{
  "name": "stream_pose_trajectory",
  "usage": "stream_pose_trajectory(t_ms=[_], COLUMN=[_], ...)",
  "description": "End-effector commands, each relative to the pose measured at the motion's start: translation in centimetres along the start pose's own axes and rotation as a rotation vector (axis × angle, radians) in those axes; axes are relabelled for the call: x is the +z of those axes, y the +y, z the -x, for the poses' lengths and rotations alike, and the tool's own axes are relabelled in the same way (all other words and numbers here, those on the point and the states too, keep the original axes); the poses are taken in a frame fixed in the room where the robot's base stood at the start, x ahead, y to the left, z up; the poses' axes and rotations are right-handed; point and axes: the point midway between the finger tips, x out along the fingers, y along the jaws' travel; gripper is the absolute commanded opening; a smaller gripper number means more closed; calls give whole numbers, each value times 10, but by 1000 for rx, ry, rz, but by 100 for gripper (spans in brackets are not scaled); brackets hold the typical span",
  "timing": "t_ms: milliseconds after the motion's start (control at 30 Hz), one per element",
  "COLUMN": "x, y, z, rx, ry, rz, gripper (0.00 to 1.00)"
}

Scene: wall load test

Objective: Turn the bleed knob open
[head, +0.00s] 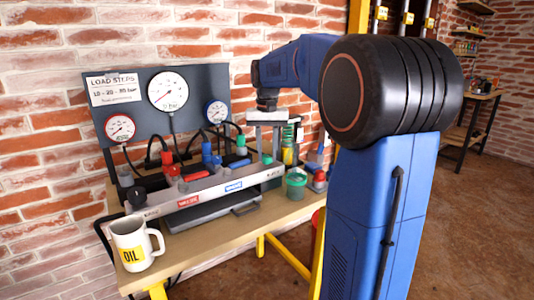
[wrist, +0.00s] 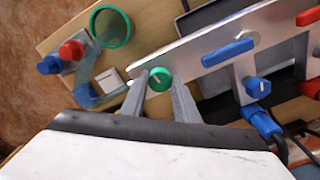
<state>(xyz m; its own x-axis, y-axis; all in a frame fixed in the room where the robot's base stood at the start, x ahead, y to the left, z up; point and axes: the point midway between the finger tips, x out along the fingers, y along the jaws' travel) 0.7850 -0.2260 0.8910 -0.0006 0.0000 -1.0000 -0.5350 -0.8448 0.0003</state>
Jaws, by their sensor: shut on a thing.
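The bleed knob is a small round green knob (wrist: 159,79) with a pale line on its face, at the end of the grey manifold bar. It also shows in the head view (head: 267,159) below my gripper. My gripper (head: 267,150) points down at the bar's right end. In the wrist view, its two grey fingers (wrist: 159,88) stand on either side of the knob and are shut on it. The wrist view shows the knob's top between the fingertips; its base is hidden.
Blue levers (wrist: 228,52) and a red lever (wrist: 310,15) sit along the bar. A green cup (head: 296,184) stands near its right end. Gauges (head: 168,91) are on the panel behind. A white OIL mug (head: 131,245) stands at the bench's front left.

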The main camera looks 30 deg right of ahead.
Motion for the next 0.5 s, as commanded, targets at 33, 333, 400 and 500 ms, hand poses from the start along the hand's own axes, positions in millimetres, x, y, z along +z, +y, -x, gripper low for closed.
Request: stream_pose_trajectory(t_ms=[33,333,400,500], x=[0,0,0,0], y=[0,0,0,0], z=[0,0,1,1], rx=[0,0,0,0], ry=[1,1,1,1], rz=[39,320,387,483], gripper=[5,5,5,5])
